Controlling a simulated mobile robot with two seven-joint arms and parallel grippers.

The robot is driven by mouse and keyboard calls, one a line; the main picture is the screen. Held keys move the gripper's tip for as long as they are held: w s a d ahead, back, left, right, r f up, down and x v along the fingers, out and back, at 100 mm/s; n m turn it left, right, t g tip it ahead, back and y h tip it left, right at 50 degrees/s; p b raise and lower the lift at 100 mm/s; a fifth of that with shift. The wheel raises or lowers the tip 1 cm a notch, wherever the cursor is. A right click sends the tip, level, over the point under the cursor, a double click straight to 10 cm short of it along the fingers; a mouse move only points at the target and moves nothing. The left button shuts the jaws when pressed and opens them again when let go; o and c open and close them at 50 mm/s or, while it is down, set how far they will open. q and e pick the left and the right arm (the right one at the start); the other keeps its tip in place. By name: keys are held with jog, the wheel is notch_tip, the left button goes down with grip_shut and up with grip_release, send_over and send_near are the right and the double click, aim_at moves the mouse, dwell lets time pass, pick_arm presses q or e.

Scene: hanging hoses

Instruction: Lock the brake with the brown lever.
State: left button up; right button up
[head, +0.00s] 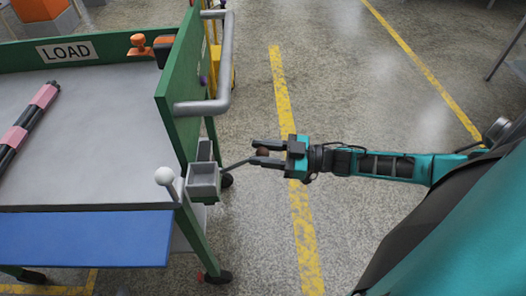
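A thin dark lever (236,163) rises to the right from a grey box-shaped bracket (204,180) at the corner of the green cart. Its brown knob (263,152) sits between the two fingers of my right gripper (267,153). The fingers point left and are parted around the knob. I cannot tell whether they press on it. The knob is partly hidden by the fingers. My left gripper is not in view.
A white-knobbed lever (165,177) stands left of the bracket. The cart has a grey top (100,125), a blue front panel (85,239) and a grey handle (222,75). Black-and-pink rods (43,96) lie on top.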

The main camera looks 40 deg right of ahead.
grip_shut()
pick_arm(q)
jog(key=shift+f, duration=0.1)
